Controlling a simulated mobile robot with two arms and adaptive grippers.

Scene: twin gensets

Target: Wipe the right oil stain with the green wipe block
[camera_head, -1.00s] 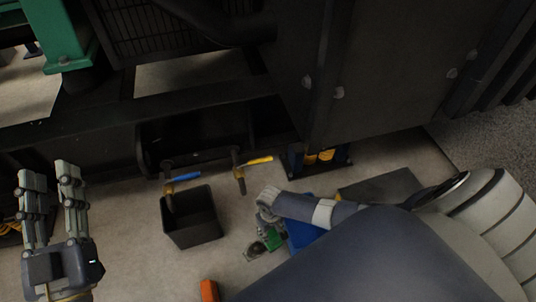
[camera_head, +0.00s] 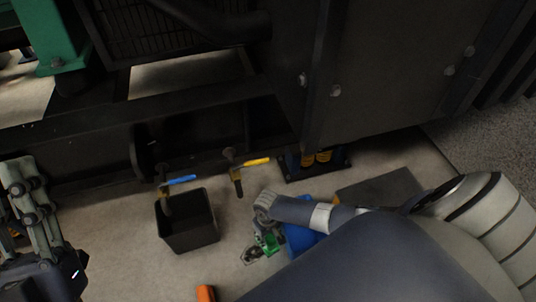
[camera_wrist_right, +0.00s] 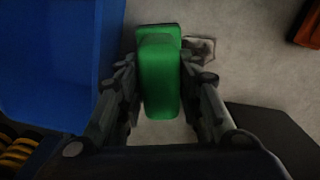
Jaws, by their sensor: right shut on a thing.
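My right gripper (camera_head: 268,230) points down at the floor and is shut on the green wipe block (camera_head: 270,244). In the right wrist view the block (camera_wrist_right: 160,75) sits between the two fingers. A dark-edged oil stain (camera_head: 251,256) lies on the floor just left of the block. Part of it (camera_wrist_right: 203,48) shows beside the block in the wrist view, the rest being hidden. I cannot tell whether the block touches the floor. My left gripper (camera_head: 32,185) is at the left edge, open and empty.
A blue container (camera_head: 299,238) stands close beside the right gripper. A black open bin (camera_head: 188,222) stands to the left, below valves with a blue handle (camera_head: 180,180) and a yellow handle (camera_head: 256,162). An orange object (camera_head: 205,293) lies at the bottom. Dark genset frames fill the back.

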